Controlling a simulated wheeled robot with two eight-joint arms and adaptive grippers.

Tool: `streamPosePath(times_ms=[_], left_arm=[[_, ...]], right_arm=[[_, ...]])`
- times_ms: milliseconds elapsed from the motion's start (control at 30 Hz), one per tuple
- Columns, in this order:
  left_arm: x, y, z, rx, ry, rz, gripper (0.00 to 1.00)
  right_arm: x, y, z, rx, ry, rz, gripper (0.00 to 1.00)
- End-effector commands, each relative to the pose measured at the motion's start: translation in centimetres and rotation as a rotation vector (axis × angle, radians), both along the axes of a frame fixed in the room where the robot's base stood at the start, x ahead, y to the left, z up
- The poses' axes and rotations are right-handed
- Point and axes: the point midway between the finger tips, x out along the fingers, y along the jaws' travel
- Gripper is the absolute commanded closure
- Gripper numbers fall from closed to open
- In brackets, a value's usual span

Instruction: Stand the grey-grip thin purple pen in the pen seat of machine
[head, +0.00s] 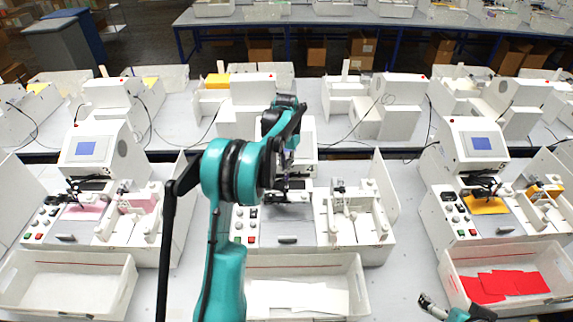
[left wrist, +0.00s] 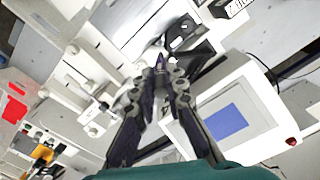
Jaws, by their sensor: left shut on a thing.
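My left gripper (head: 286,172) points down over the middle machine (head: 345,228), in front of its hidden screen. In the left wrist view its fingers (left wrist: 161,72) are shut on a thin purple pen (left wrist: 160,61), of which only a small part shows between the fingertips. The pen's grey grip cannot be made out. The black pen carriage of this machine (left wrist: 190,42) is close by the fingertips; its seat is largely hidden, and I cannot tell whether the pen touches it. My right gripper (head: 428,302) is low at the bottom right, small and unclear.
Similar machines stand left (head: 85,152) and right (head: 475,143), with pink and yellow sheets. Front trays include one with white sheets (head: 360,272) and one with red sheets (head: 446,268). Side panels and black cables crowd the middle machine.

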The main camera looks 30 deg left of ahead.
Motion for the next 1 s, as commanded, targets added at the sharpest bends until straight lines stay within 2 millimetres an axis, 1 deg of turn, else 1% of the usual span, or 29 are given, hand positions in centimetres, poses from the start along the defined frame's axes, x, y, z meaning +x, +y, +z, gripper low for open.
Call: streamPosePath(times_ms=[133, 267, 600, 700, 833, 1000], left_arm=[[0.0, 0.0, -0.3, 0.000, 0.000, 0.000, 1.00], [0.0, 0.0, -1.2, 0.000, 0.000, 0.000, 1.00], [0.0, 0.0, -4.6, 0.000, 0.000, 0.000, 1.00], [0.0, 0.0, -5.4, 0.000, 0.000, 0.000, 1.00], [0.0, 0.0, -5.8, 0.000, 0.000, 0.000, 1.00], [0.0, 0.0, -5.8, 0.000, 0.000, 0.000, 1.00]], right_arm=[[0.0, 0.0, -0.6, 0.000, 0.000, 0.000, 0.00], [0.0, 0.0, -1.3, 0.000, 0.000, 0.000, 0.00], [0.0, 0.0, -3.9, 0.000, 0.000, 0.000, 0.00], [0.0, 0.0, -4.4, 0.000, 0.000, 0.000, 0.00], [0.0, 0.0, -4.7, 0.000, 0.000, 0.000, 0.00], [0.0, 0.0, -4.7, 0.000, 0.000, 0.000, 0.00]])
